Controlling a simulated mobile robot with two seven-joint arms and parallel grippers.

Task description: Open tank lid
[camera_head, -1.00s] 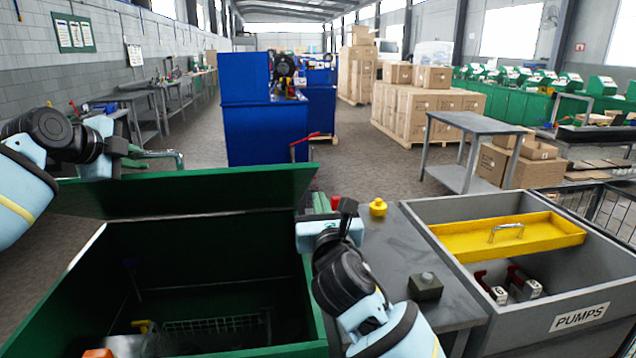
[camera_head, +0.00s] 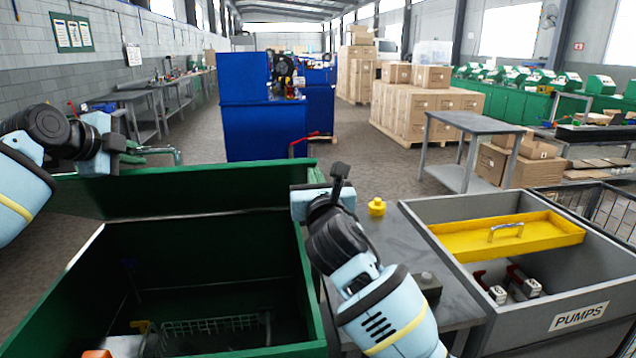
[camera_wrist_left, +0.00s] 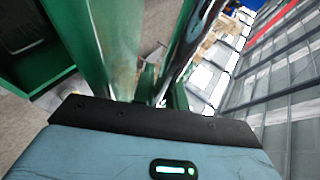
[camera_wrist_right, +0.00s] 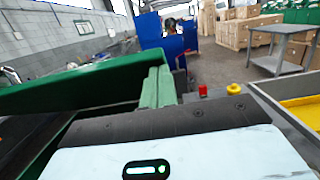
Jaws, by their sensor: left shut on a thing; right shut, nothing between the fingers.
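The green tank (camera_head: 312,285) stands at the front left in the head view. Its green lid (camera_head: 200,188) is raised along the far side, tilted up, and the inside shows. My left gripper (camera_head: 125,148) is at the lid's left end, shut on part of it; the left wrist view (camera_wrist_left: 150,85) shows green metal close between the fingers. My right gripper (camera_head: 342,178) is shut and empty, beside the lid's right end above the tank's right far corner. In the right wrist view the lid (camera_wrist_right: 70,88) rises to the left of it.
A grey table (camera_head: 455,300) right of the tank bears a yellow knob (camera_head: 376,207) and a dark block, partly hidden by my right arm. A grey PUMPS bin (camera_head: 560,310) with a yellow tray (camera_head: 520,236) stands further right. A wire basket (camera_head: 200,328) lies inside the tank.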

